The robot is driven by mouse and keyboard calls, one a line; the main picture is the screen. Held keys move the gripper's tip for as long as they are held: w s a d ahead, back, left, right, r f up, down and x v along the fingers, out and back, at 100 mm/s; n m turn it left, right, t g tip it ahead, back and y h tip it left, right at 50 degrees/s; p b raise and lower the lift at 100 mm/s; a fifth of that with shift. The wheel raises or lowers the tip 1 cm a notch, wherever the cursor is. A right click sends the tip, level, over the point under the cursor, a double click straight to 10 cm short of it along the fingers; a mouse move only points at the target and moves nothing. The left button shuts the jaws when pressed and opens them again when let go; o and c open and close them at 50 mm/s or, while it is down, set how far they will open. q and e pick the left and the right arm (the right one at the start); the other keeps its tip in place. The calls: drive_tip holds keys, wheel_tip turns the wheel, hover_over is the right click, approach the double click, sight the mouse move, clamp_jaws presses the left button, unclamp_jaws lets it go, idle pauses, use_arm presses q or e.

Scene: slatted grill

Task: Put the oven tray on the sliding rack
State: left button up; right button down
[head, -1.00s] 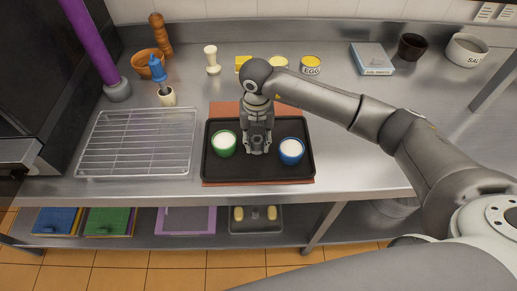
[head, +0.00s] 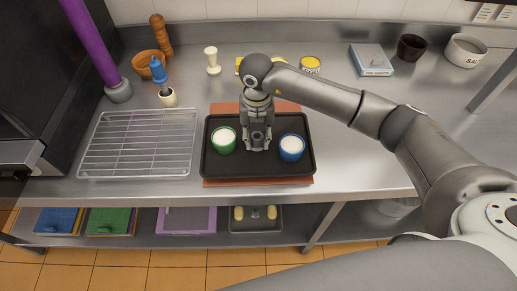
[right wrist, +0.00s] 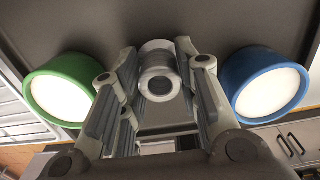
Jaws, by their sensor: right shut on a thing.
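The black oven tray (head: 215,168) is above an orange mat (head: 230,183) on the steel counter. It carries a green cup (head: 223,141) on its left and a blue cup (head: 292,148) on its right, both upright with white contents. My right gripper (head: 257,145) points down between the cups, shut on a grey round knob (right wrist: 158,80) at the tray's middle. The green cup (right wrist: 60,90) and blue cup (right wrist: 265,88) flank the fingers in the right wrist view. The wire sliding rack (head: 137,142) is left of the tray, empty. My left gripper is not in view.
A dark oven-like unit (head: 35,90) and a purple bar (head: 90,45) stand at the left. A bowl, mill and tins line the back. The counter to the tray's right has free room.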

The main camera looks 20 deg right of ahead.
drive_tip(key=shift+w+r, duration=0.1)
drive_tip(key=shift+r, duration=0.1)
drive_tip(key=shift+r+p, duration=1.35)
drive_tip(key=shift+r, duration=0.8)
